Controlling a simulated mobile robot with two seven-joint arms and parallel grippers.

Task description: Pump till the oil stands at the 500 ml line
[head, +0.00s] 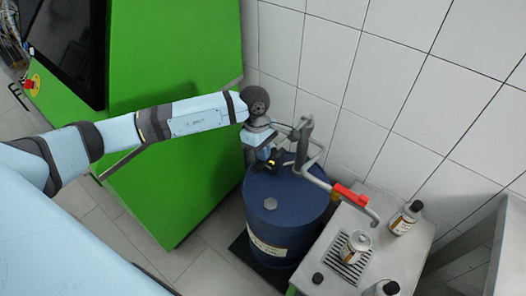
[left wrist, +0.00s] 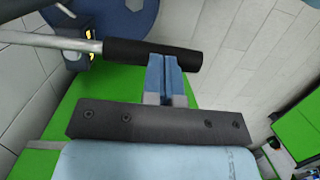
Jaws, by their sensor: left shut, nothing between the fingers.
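The blue drum (head: 287,222) stands below a wall corner, with a grey hand pump (head: 303,135) on its top. A red sleeve (head: 350,195) is on the pump's outlet pipe, which reaches right over a small table. A pale jug (head: 358,243) stands near the pipe's end; its oil level and marks cannot be read. My left gripper (head: 268,155) is over the drum's far left side. In the left wrist view its blue fingers (left wrist: 164,66) are shut and empty, at the black grip (left wrist: 150,54) of the pump lever; contact is unclear. My right gripper is out of view.
The side table (head: 335,222) has a slotted grate (head: 348,268), a bottle (head: 405,218) behind, another bottle (head: 385,288) in front and a black cap (head: 318,278). A green cabinet (head: 190,160) stands left of the drum. Tiled walls close the back and right.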

